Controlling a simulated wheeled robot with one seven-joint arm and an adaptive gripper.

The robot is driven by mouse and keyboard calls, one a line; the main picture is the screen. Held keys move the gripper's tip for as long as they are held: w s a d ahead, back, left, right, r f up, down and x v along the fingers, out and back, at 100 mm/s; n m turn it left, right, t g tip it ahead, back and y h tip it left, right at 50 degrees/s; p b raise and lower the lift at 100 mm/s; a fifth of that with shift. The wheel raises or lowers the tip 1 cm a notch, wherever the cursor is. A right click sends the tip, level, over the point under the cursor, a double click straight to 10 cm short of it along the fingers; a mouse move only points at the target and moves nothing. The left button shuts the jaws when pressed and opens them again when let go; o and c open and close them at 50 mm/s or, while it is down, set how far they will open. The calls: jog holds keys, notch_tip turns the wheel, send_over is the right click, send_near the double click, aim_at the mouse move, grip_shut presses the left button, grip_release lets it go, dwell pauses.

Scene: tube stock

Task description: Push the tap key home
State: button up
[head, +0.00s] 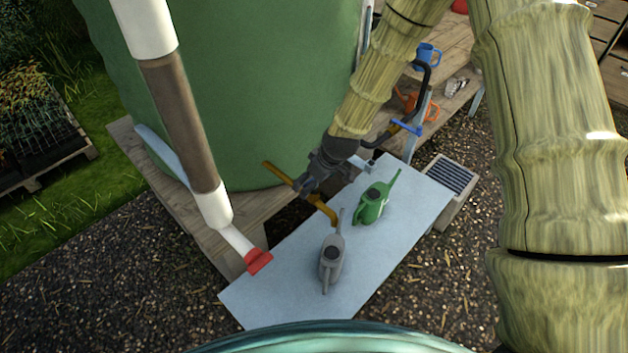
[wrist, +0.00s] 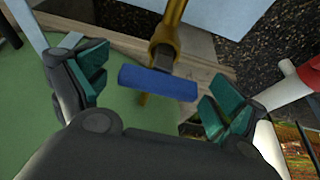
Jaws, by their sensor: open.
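The blue tap key (wrist: 158,83) is a short bar across the top of a brass tap (wrist: 168,40). In the wrist view it lies between my gripper's (wrist: 156,84) two teal fingertips, with a visible gap on each side. My gripper is open and holds nothing. In the head view my gripper (head: 309,183) is over the brass tap (head: 326,212), beside the green tank (head: 240,90), and hides the key. The tap's curved spout end shows below my gripper. I cannot tell how far the key is turned or pushed in.
A grey board (head: 275,295) below carries a grey watering can (head: 332,262) and a green watering can (head: 373,205). A white and brown downpipe (head: 180,105) with a red end (head: 258,262) stands left. A black hose (head: 433,85) and a blue handle (head: 407,127) are behind on the right.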

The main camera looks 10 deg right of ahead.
jog(key=v, duration=1.2)
dwell(0.3)
